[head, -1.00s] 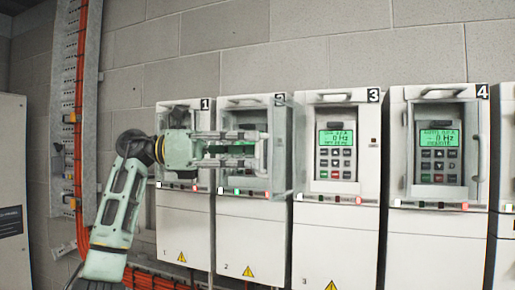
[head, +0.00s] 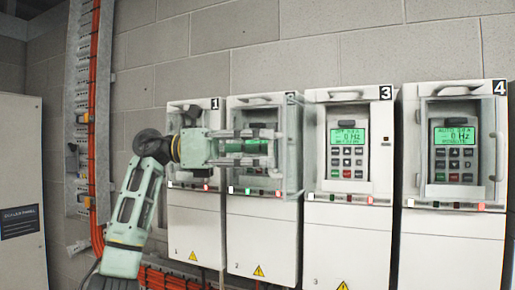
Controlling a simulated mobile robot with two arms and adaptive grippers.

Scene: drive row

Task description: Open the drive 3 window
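Drive 3 is the white cabinet marked 3 (head: 346,240). Its keypad with a lit green display (head: 347,150) shows with no pane visible over it. A see-through pane (head: 294,180), which looks like the drive 3 window, stands out at drive 3's left edge, in front of drive 2's right side. My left gripper (head: 276,147) is in front of drive 2, pointing right, its two fingers apart and its tips by the pane. Whether they touch it I cannot tell. My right gripper is out of view.
Drive 1 (head: 193,225) and drive 2 (head: 262,235) stand to the left, partly behind my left arm. Drive 4 (head: 455,240) stands to the right, with a handle (head: 499,157) at its right side. Orange cables (head: 93,120) run up the wall at left.

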